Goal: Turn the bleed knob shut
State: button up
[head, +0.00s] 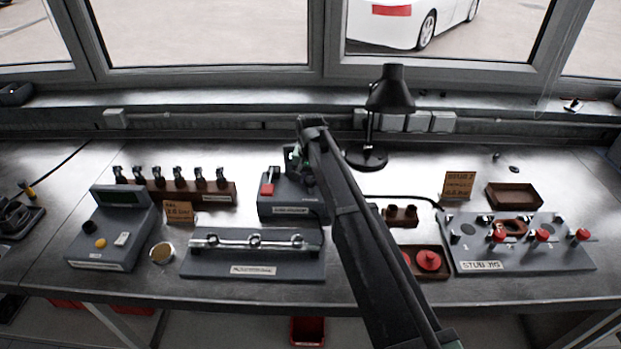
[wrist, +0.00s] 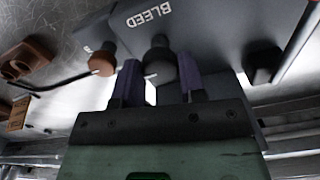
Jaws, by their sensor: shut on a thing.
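The bleed knob (wrist: 160,62) is a dark round knob under the white "BLEED" lettering on a grey unit (wrist: 205,25) in the wrist view. My gripper (wrist: 160,88) has its two purple fingers on either side of this knob and is shut on it. In the head view the grey unit (head: 284,210) stands in the middle of the bench, and my gripper (head: 298,155) is at its back. My arm hides part of the unit there, and I cannot make out the knob. The knob's turn angle cannot be told.
Beside the bleed knob are an orange-brown knob (wrist: 102,62) and a black knob (wrist: 262,65).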

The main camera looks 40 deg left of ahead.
jog(key=shift+n, duration=0.5)
jog(key=n, duration=0.3)
jog(key=shift+n, duration=0.4)
jog(key=n, duration=1.3)
jog(key=o, duration=0.9)
